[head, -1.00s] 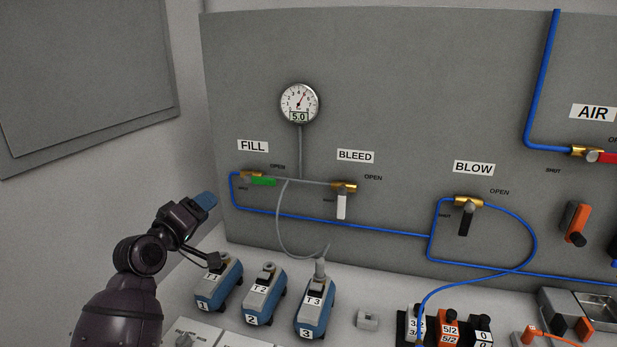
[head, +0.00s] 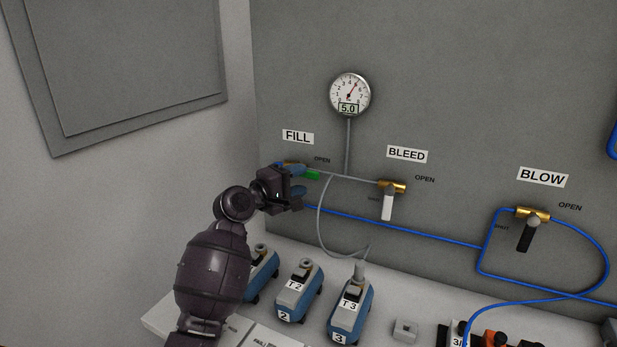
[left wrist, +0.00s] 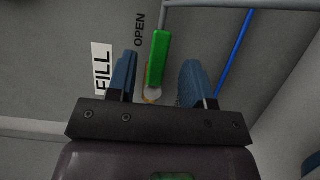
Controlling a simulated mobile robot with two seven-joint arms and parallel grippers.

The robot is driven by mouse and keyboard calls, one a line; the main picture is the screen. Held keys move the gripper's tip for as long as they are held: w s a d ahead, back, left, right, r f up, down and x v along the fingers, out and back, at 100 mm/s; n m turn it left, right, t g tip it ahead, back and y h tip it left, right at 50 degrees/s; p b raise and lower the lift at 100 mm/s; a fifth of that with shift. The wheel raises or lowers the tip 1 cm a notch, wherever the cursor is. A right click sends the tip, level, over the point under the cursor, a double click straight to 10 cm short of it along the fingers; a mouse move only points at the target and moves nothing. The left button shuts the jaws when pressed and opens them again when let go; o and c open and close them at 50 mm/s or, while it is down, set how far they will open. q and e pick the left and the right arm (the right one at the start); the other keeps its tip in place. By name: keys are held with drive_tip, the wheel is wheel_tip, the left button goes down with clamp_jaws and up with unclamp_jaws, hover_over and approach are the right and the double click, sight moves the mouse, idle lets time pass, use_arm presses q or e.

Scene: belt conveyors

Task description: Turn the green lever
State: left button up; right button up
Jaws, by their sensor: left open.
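The green lever (head: 312,174) belongs to the FILL valve on the grey panel and points right, toward the OPEN mark, in the head view. My left gripper (head: 298,181) is at this valve and covers much of its brass body. In the left wrist view the green lever (left wrist: 159,58) lies between the two blue fingers of my open left gripper (left wrist: 158,80), with a gap on each side. The pivot end of the lever shows low between the fingers. My right gripper is in neither view.
A BLEED valve with a white lever (head: 387,206) is just right of FILL, and a BLOW valve with a black lever (head: 526,236) is further right. A gauge (head: 350,94) reads 5.0. Blue units (head: 299,292) stand below on the bench. A grey hose (head: 322,215) hangs nearby.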

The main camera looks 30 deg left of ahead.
sight(309, 176)
use_arm(q)
drive_tip(key=shift+x, duration=1.8)
clamp_jaws()
